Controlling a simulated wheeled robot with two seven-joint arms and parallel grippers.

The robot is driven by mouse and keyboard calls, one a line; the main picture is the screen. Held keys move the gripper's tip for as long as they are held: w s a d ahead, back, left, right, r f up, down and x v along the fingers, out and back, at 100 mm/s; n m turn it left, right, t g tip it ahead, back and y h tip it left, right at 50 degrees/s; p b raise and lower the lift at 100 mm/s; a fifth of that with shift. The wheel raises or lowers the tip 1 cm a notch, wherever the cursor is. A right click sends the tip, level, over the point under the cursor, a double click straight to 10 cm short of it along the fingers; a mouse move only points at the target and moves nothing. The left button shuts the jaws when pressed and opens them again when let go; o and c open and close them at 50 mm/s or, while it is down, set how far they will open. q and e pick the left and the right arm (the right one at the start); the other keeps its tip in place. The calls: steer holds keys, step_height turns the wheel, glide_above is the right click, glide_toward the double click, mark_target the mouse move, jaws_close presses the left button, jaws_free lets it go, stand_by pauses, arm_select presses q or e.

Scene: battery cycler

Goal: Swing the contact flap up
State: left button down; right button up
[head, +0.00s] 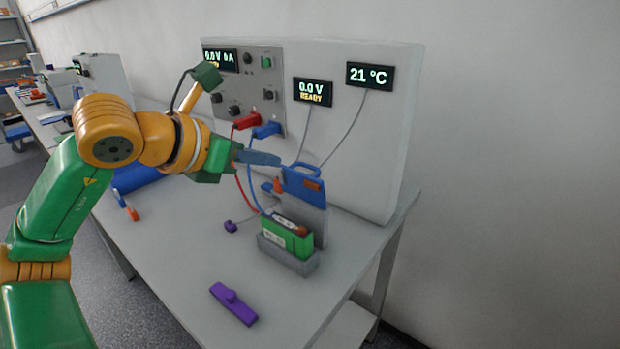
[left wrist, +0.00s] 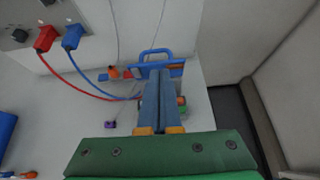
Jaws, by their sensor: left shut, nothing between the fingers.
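The contact flap (head: 300,183) is a blue plate with a looped handle and an orange patch, at the top of a grey upright plate behind the battery. It appears raised rather than lying over the battery; its exact angle is unclear. The flap also shows in the left wrist view (left wrist: 148,73), beyond my fingertips. The green battery (head: 287,236) sits in a grey cradle (head: 280,256). My left gripper (head: 278,160) is shut and empty, its blue-grey fingertips just left of the handle in the head view; contact cannot be told. My right gripper is out of view.
A red plug (head: 246,121) and a blue plug (head: 267,130) sit on the cycler panel, with cables running toward the cradle. A purple piece (head: 234,304) lies at the bench front. A white housing (head: 385,140) stands behind. The bench left of the cradle is mostly clear.

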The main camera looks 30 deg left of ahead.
arm_select(q)
steer(key=p, duration=0.4)
glide_toward(307, 165)
steer(key=w, duration=0.1)
steer(key=p+x, duration=0.3)
steer(key=x, duration=0.1)
steer(key=shift+w+d+f+p, duration=0.15)
steer(key=shift+w+f+p, duration=0.15)
steer(key=shift+f, duration=0.1)
steer(key=shift+w+f, duration=0.15)
steer(key=shift+f, duration=0.2)
steer(key=shift+r, duration=0.2)
steer(key=p, duration=0.2)
steer(key=r+g+p, duration=0.1)
steer(key=p, duration=0.1)
steer(key=shift+w+r, duration=0.15)
steer(key=shift+w, duration=0.2)
steer(key=b+x, duration=0.1)
steer(key=x, duration=0.1)
steer(key=shift+w+f, duration=0.2)
steer(key=shift+w, duration=0.35)
steer(key=shift+s+r, duration=0.15)
steer(key=shift+s, duration=0.1)
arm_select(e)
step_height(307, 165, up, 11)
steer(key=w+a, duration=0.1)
